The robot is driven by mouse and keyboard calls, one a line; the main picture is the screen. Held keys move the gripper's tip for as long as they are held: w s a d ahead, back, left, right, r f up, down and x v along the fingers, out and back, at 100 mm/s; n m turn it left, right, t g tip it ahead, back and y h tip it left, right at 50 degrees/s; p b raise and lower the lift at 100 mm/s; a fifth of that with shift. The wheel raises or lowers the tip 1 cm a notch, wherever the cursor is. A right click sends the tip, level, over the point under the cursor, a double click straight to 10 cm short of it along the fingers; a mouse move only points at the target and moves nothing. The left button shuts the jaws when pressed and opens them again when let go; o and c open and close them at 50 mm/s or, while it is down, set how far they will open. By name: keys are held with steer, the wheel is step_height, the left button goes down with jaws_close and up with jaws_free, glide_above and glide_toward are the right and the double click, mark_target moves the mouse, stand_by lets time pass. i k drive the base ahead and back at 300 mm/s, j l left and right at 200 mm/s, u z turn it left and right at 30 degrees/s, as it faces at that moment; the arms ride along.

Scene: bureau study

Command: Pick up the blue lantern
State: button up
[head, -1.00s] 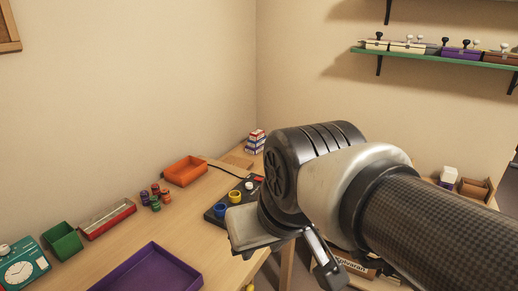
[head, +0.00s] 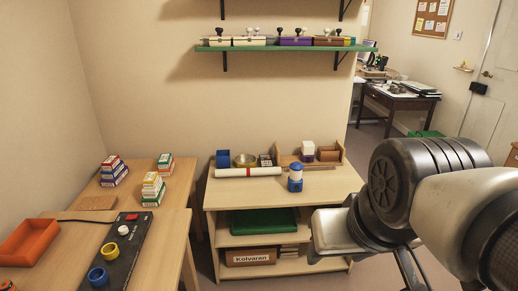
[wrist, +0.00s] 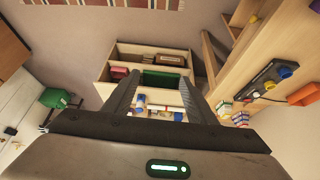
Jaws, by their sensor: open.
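The blue lantern (head: 295,177), blue with a white middle band, stands upright near the front edge of the low shelf unit's top (head: 335,186). In the wrist view, which shows the room upside down, a small blue and white thing between the fingers looks like the lantern (wrist: 141,102). My gripper (wrist: 160,80) is open and empty. In the head view my arm is at the right, with its hand right of and below the lantern, apart from it. The fingertips are hard to make out there.
A green wall shelf (head: 215,48) hangs above. The desk at left holds card stacks, an orange tray (head: 30,241) and a black panel (head: 118,255).

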mark_target(296, 179)
steer(key=z, duration=0.15)
steer(key=i+l, duration=0.1)
steer(key=i, duration=0.4)
steer(key=i+l+u, duration=0.1)
steer(key=i, duration=0.4)
steer(key=i+l, duration=0.15)
steer(key=i, duration=0.35)
steer(key=i+l+u, duration=0.15)
steer(key=i, duration=0.35)
